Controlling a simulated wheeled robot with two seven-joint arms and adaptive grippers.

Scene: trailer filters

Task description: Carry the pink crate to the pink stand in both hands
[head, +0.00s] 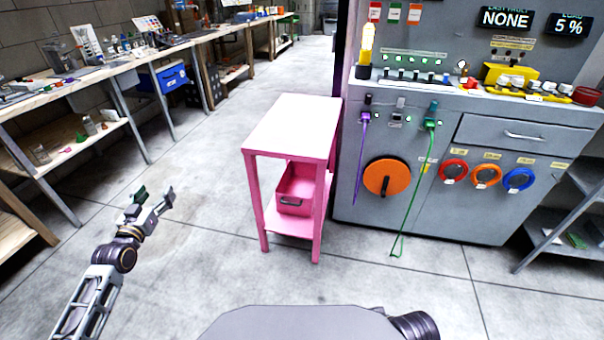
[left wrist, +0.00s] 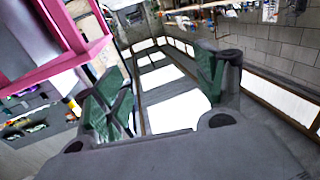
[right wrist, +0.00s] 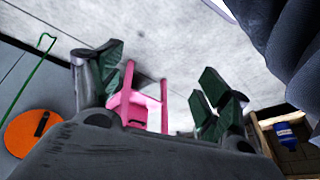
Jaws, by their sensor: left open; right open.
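The pink crate (head: 299,187) sits on the lower shelf of the pink stand (head: 251,205), under its white top, with a dark handle on its front. In the right wrist view the crate (right wrist: 135,112) shows small between my fingers, within the stand's legs. My left gripper (head: 153,199) is open and empty, left of the stand and apart from it. In the left wrist view its fingers (left wrist: 160,95) are spread, with part of the stand (left wrist: 62,22) at upper left. My right gripper (right wrist: 160,95) is open and empty in its wrist view; the head view does not show its fingers.
A grey control cabinet (head: 345,190) stands close on the stand's right, with an orange disc (head: 387,177) and a hanging green cable (head: 410,205). Cluttered workbenches (head: 100,75) line the left wall, one with a blue box (head: 171,77). The floor before the stand is clear.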

